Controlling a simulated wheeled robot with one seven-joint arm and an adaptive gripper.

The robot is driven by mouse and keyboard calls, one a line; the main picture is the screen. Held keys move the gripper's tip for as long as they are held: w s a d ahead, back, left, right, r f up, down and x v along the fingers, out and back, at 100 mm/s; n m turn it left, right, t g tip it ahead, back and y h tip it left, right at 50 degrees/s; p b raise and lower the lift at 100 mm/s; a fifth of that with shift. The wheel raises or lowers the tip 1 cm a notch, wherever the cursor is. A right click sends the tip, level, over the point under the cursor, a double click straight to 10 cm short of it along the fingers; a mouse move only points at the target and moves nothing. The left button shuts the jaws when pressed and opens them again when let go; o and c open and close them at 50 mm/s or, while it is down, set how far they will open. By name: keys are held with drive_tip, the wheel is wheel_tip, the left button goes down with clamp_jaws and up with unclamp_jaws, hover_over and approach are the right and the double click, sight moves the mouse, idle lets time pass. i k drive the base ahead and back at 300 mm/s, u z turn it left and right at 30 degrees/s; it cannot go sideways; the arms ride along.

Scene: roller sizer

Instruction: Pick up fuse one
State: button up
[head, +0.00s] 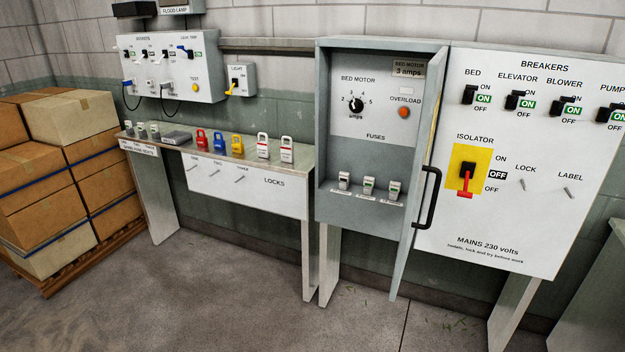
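Three small white-and-grey fuses stand in a row on the ledge of the open grey cabinet (330,120), under the word FUSES: a left one (344,180), a middle one (369,187) and a right one (394,190). The small labels below them are too blurred to read, so I cannot tell which is fuse one. Similar small pieces (141,130) stand at the left end of the bench (225,147), above a partly legible label. My gripper is not in view.
The cabinet door (408,225) stands open toward me, its black handle (429,198) jutting right. The breaker panel (525,215) is to the right. Colored padlocks (219,142) and white tags (263,146) stand on the bench. Boxes (65,170) fill the left; the floor in front is clear.

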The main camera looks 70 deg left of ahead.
sight(344, 177)
drive_tip(key=u, duration=2.05)
drive_tip(key=k, duration=0.45)
drive_tip(key=u, duration=0.65)
drive_tip(key=i, duration=1.25)
drive_tip(key=u, duration=0.1)
